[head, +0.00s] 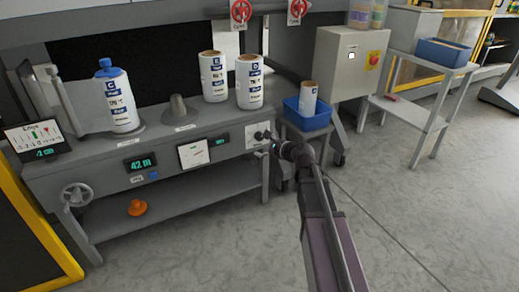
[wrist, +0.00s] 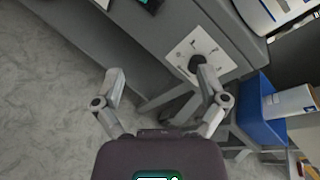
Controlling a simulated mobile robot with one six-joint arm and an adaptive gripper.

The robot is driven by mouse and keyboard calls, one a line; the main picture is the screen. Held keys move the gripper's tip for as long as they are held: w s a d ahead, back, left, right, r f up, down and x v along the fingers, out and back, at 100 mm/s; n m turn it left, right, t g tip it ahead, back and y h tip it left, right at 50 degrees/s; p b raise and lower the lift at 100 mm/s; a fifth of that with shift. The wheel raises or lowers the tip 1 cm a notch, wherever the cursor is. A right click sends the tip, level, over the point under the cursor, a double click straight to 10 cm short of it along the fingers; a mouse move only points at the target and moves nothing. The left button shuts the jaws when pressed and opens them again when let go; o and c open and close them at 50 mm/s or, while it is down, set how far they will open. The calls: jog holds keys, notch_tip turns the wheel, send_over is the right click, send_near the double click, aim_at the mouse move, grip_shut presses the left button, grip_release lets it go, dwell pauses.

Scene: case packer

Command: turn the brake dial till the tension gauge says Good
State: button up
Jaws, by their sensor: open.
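The brake dial (head: 258,135) is a dark knob on a white square plate at the right end of the bench front. It also shows in the wrist view (wrist: 195,62), right of the middle. The tension gauge (head: 193,154), a white square face with a needle, is left of the dial; its wording is too small to read. My gripper (head: 270,143) is close by the dial. In the wrist view my gripper (wrist: 160,76) is open and empty. Its right fingertip overlaps the knob's lower edge; I cannot tell whether they touch. The knob is not centred between the fingers.
A blue bin (head: 306,118) holding a roll stands just right of the dial. Labelled rolls (head: 249,82) and a blue-topped spool (head: 120,102) stand on the bench. A handwheel (head: 76,196) is at its left. The floor (head: 420,220) at right is clear.

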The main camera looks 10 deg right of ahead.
aim_at(261, 138)
jog(key=w+d+f+m+t+h+b, duration=0.2)
jog(key=w+d+f+m+t+b, duration=0.2)
jog(key=f+m+b, duration=0.5)
jog(key=w+d+m+b, duration=0.2)
jog(key=d+b, duration=0.1)
jog(key=b, duration=0.1)
jog(key=shift+w+d+f+t, duration=0.2)
jog(key=shift+f+t, duration=0.15)
jog(key=shift+t, duration=0.05)
jog(key=shift+w, duration=0.1)
jog(key=x, duration=1.3)
jog(key=shift+w+a, duration=0.1)
jog(key=shift+w, duration=0.2)
jog(key=c, duration=1.1)
